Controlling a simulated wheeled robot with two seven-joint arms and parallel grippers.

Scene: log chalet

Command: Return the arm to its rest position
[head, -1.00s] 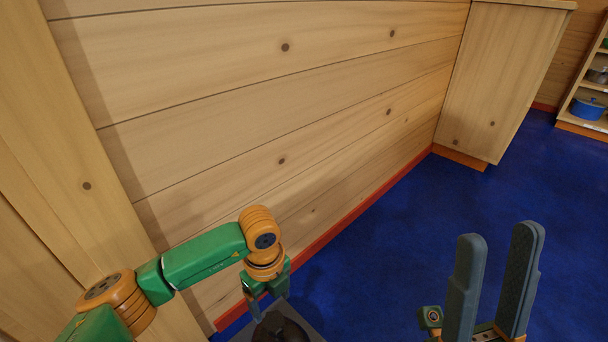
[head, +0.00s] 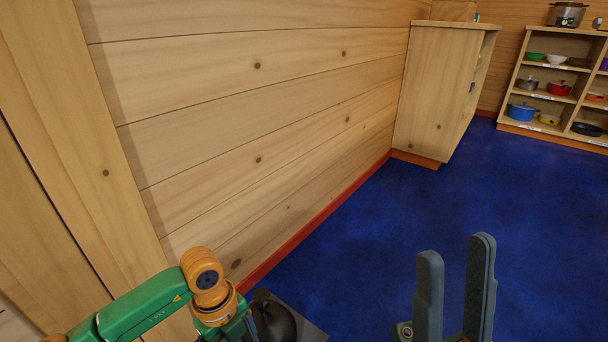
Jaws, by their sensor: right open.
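My right gripper (head: 454,290) stands at the lower right of the head view. Its two dark grey fingers point up and are apart, with nothing between them. My left arm (head: 150,302), green and orange, comes in from the lower left. Its gripper end is low in the picture beside my dark base, mostly hidden or cut off by the bottom edge, so its jaws cannot be made out.
A plank wall (head: 250,120) runs close along the left, with a red skirting board. A wooden cabinet (head: 430,90) stands at the wall's far end. Shelves with pots (head: 555,88) stand at the back right. The blue floor (head: 400,215) between is clear.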

